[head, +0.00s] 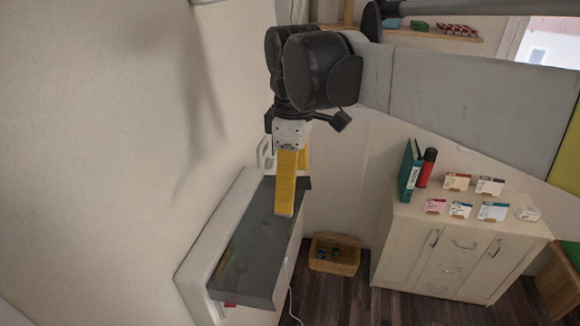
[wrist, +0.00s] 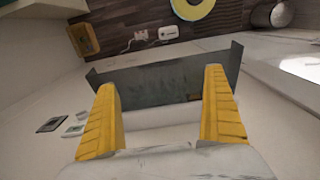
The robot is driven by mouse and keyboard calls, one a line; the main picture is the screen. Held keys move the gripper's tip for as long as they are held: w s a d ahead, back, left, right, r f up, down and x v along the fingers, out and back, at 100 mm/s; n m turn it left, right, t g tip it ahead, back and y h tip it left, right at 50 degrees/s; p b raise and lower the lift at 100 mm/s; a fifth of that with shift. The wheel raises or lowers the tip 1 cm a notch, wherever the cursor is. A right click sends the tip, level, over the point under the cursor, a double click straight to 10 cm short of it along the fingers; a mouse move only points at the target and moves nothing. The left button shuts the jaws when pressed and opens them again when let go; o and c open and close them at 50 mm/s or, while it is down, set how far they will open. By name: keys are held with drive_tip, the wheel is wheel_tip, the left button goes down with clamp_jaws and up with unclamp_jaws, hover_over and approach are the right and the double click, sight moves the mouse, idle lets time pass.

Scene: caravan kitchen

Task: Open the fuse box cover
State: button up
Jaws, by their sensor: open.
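The fuse box (head: 205,245) is a white housing on the wall at the left in the head view. Its dark grey, smoky cover (head: 250,245) lies along its outer side; how far it stands from the housing I cannot tell. My gripper (head: 285,212) points down, its yellow fingers over the far part of the cover in the picture. In the wrist view the fingers are spread wide with nothing held, and the grey cover (wrist: 160,82) spans across behind and between their tips. Whether a fingertip touches it is unclear.
A cream cabinet (head: 455,245) with a teal binder (head: 410,171), a red-and-black cylinder (head: 427,168) and several small cards stands at the right. A wicker basket (head: 334,254) is on the dark wooden floor. The wall is close on the left.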

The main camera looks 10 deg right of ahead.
sight(293, 218)
wheel_tip(293, 218, down, 9)
drive_tip(key=shift+p, duration=0.45)
